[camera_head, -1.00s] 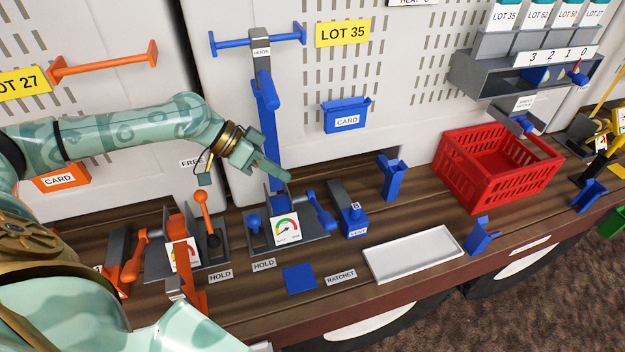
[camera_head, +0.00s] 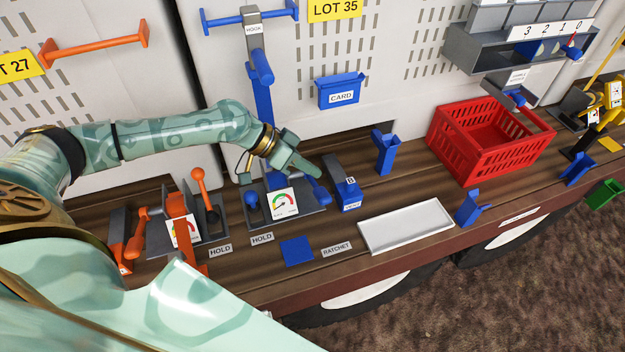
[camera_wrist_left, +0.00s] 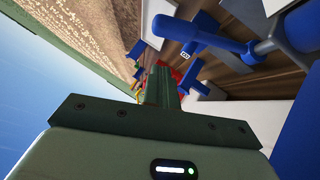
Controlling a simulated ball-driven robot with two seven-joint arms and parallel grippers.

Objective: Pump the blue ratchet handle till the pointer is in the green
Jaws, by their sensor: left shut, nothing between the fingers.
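The blue ratchet handle (camera_head: 320,193) slants on the right side of a grey unit behind the RATCHET label (camera_head: 337,249). In the left wrist view a blue bar with a rounded end (camera_wrist_left: 200,35), which looks like this handle, crosses the top right. The white gauge (camera_head: 280,204) beside it has a coloured arc with green in it; its pointer is too small to read. My left gripper (camera_head: 317,173) is shut and empty, just above and behind the handle; I cannot tell whether they touch. Its fingers show in the left wrist view (camera_wrist_left: 160,84). My right gripper is out of view.
A blue knob lever (camera_head: 251,200) stands left of the gauge. A blue-and-grey box (camera_head: 346,192) marked B is close on the right. Orange levers (camera_head: 199,182) stand left. A white tray (camera_head: 407,229) and red basket (camera_head: 445,130) lie further right.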

